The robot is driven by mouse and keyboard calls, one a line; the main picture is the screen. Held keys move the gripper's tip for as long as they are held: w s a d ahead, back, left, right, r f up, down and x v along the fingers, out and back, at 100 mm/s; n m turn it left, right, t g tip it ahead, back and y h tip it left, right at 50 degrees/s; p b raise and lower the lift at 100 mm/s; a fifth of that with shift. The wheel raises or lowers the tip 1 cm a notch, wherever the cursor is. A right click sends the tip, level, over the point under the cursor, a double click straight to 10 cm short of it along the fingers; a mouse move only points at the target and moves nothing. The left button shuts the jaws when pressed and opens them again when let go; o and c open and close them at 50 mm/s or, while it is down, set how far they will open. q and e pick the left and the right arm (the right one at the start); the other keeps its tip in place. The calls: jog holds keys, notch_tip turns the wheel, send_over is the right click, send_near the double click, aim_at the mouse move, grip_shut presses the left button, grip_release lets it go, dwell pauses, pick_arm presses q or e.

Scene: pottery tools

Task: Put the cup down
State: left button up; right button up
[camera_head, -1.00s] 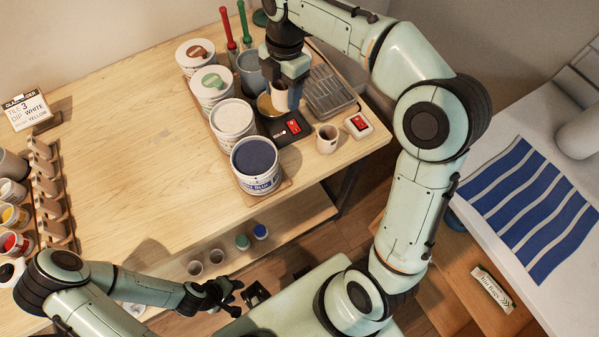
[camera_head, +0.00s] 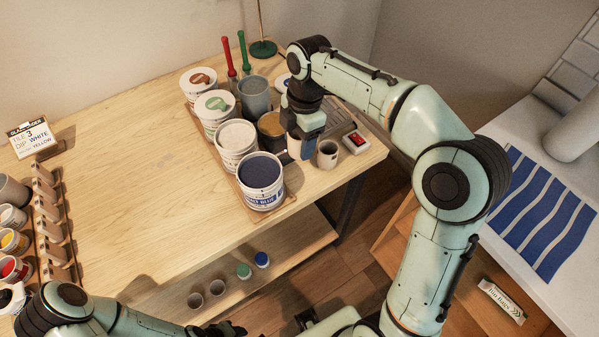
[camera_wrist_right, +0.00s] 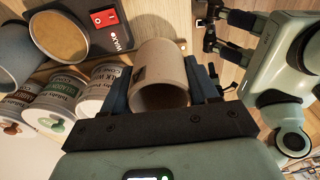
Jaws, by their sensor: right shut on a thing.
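My right gripper (camera_head: 307,138) is shut on a beige cup (camera_head: 294,147), which its fingers mostly hide in the head view. In the right wrist view the same cup (camera_wrist_right: 160,78) sits between the two fingers, its open mouth showing. I cannot tell whether its base touches the table. A second, similar cup (camera_head: 328,154) stands upright on the table just right of the gripper. My left gripper (camera_head: 218,329) is at the bottom edge of the head view, partly cut off; in the right wrist view its fingers (camera_wrist_right: 209,36) stand apart, empty.
A row of glaze buckets, the blue one (camera_head: 261,178) nearest, stands on a wooden board left of the gripper. The table's left middle is clear.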

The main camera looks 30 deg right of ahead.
pick_arm(q)
jog(key=shift+s+f+b, duration=0.3)
jog(key=shift+f+b, duration=0.05)
jog(key=shift+f, duration=0.2)
jog(key=shift+s+f+b, duration=0.3)
jog(key=shift+f, duration=0.25)
pick_arm(e)
notch_tip(320, 180, down, 12)
jog(key=shift+r, duration=0.1)
jog(key=shift+f, duration=0.25)
jog(key=o, duration=1.1)
jog(key=shift+r, duration=0.1)
pick_arm(q)
jog(key=shift+w+r+p, duration=0.35)
jog(key=shift+r+p, duration=0.1)
jog(key=shift+r, duration=0.15)
jog(key=shift+w+r+p, duration=0.35)
jog(key=shift+r+p, duration=0.1)
jog(key=shift+r, duration=0.15)
pick_arm(e)
jog(key=r, duration=0.4)
jog(key=d+r, duration=0.1)
jog(key=r, duration=0.7)
jog(key=shift+w+d+r, duration=0.1)
jog(key=shift+d+r, duration=0.05)
pick_arm(q)
jog(key=shift+s, duration=0.1)
